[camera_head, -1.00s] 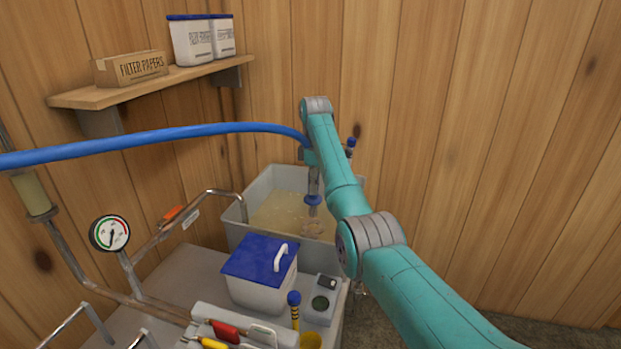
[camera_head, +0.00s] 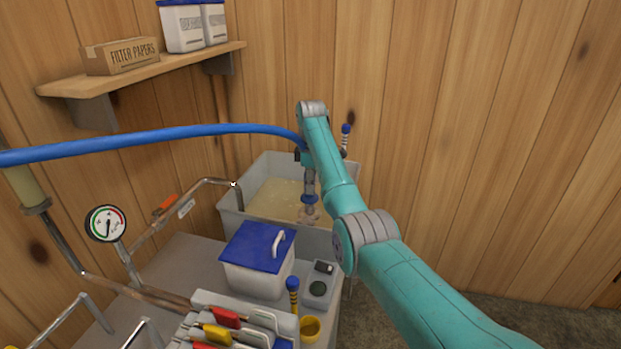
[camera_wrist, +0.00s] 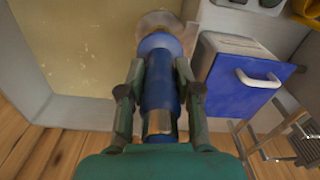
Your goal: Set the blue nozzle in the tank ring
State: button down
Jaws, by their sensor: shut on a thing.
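My gripper (camera_wrist: 155,90) is shut on the blue nozzle (camera_wrist: 160,85), with one finger on each side of its blue body. In the head view the nozzle's blue collar (camera_head: 309,198) and metal stem show upright below my wrist, over the near side of the pale tank (camera_head: 284,230). A pale, translucent round piece (camera_wrist: 160,22) lies at the nozzle's far end in the wrist view. I cannot tell whether it is the tank ring or the nozzle's own tip, nor whether they touch. The tank holds cloudy yellowish liquid.
A blue-lidded white box (camera_head: 258,260) stands just in front of the tank. A blue hose (camera_head: 150,140) runs from the left to my wrist. A pipe (camera_head: 205,182) with an orange handle, a gauge (camera_head: 106,224) and a tool rack (camera_head: 240,320) stand left and in front.

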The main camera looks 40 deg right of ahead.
aim_at(311, 196)
jog(key=shift+f, duration=1.2)
jog(key=shift+f, duration=1.45)
jog(key=c, duration=0.7)
grip_release()
jog(key=o, duration=0.6)
